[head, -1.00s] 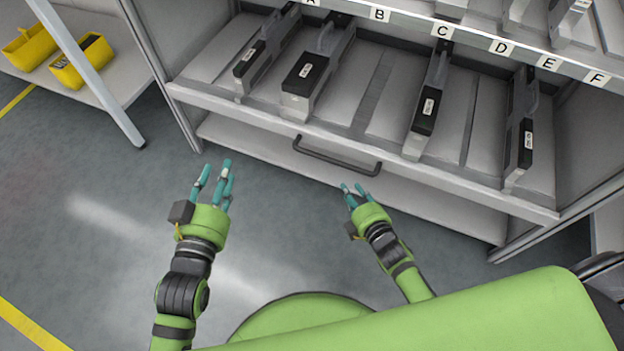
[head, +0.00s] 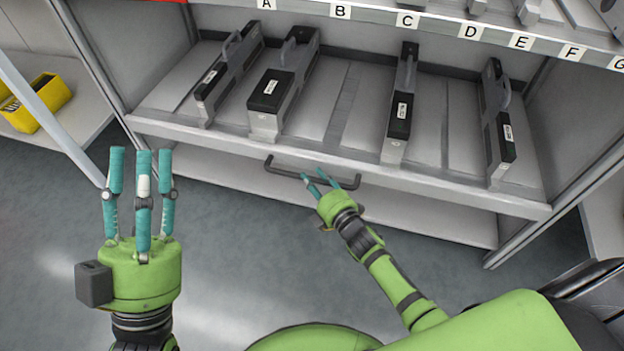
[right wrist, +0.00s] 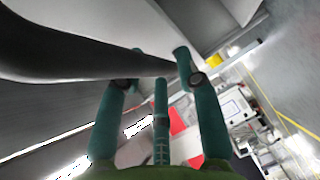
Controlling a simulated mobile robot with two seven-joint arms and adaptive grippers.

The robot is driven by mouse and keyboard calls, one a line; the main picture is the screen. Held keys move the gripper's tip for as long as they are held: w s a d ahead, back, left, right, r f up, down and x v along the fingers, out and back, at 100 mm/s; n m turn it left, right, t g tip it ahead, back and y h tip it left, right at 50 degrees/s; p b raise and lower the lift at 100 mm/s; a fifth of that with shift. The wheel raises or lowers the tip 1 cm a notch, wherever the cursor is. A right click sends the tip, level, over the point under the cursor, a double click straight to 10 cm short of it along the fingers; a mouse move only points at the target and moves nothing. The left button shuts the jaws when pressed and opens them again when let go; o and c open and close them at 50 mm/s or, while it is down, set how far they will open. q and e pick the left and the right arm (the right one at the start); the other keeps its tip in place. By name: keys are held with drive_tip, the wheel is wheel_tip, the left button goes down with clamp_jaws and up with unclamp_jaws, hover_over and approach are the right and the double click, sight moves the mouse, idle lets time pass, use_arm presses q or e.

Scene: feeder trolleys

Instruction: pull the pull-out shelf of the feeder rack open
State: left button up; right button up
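The feeder rack's pull-out shelf (head: 432,177) has a grey front edge and several feeders standing on it. Its dark bar handle (head: 283,172) is on the front. My right gripper (head: 315,178) is at the right part of the handle, fingers spread. In the right wrist view the handle (right wrist: 60,62) crosses by the fingertips of the right gripper (right wrist: 157,75), which are not closed around it; contact is unclear. My left gripper (head: 141,165) is open and empty, raised in front of the rack's left side.
The upper shelf carries a strip with letter labels (head: 445,27). A lower grey shelf (head: 400,214) lies below the handle. A yellow bin (head: 45,103) stands on a neighbouring trolley at left. Clear floor (head: 240,250) lies before the rack.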

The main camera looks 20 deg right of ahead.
use_arm(q)
drive_tip(key=shift+s+r+m+t+h, duration=0.45)
drive_tip(key=shift+s+r+h, duration=0.35)
drive_tip(key=shift+s, duration=0.2)
use_arm(e)
drive_tip(key=shift+w+a+f, duration=0.1)
drive_tip(key=shift+w+a, duration=0.05)
drive_tip(key=shift+w, duration=0.55)
clamp_jaws()
